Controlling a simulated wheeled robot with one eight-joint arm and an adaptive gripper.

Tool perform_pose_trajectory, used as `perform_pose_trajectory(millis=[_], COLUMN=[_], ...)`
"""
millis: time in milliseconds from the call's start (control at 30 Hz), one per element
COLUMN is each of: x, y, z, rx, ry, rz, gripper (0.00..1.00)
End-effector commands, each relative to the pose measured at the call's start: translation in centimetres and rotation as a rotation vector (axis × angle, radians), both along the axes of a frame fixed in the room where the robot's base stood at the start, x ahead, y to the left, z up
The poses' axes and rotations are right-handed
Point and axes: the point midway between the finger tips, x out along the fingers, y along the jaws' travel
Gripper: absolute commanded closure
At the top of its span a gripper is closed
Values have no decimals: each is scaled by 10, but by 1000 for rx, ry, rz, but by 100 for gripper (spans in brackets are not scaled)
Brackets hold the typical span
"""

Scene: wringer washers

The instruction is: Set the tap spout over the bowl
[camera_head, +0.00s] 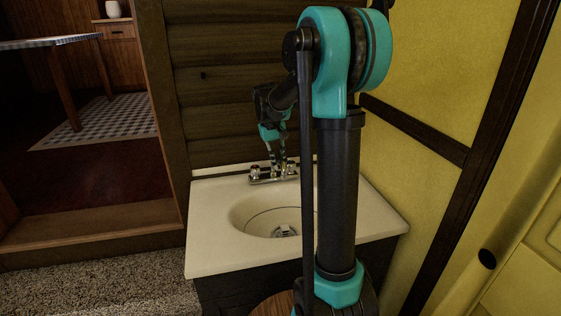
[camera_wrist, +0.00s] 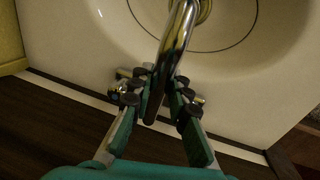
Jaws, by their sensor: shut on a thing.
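The chrome tap spout (camera_wrist: 178,45) runs from between my fingers out above the white bowl (camera_wrist: 115,20) in the wrist view. Its far end lies near the drain at the top of that view. My gripper (camera_wrist: 163,98) is shut on the spout, with dark finger pads on both sides of it. In the head view my gripper (camera_head: 277,155) is at the tap (camera_head: 272,176) at the back of the sink, above the bowl (camera_head: 250,211). There the spout is small and partly hidden by the gripper, so its exact direction is hard to tell.
Tap handles stand beside the spout, one at the left (camera_head: 255,172). The sink counter (camera_head: 210,245) is otherwise clear. A log wall (camera_head: 215,110) stands close behind it and a yellow wall (camera_head: 425,110) at the right. A doorway opens at the left.

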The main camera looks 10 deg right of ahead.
Motion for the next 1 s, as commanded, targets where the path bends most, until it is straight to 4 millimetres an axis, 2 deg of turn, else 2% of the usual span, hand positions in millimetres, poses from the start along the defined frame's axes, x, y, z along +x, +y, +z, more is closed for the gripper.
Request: perform_pose_trajectory(millis=[333,367,500,833,1000], x=[1,1,1,0,0], y=[1,1,1,1,4], z=[0,0,0,2,18], rx=[0,0,0,0,0], ry=[-2,-2,-1,-1,-1], rz=[0,0,0,0,0], gripper=[100,80,62,62,62])
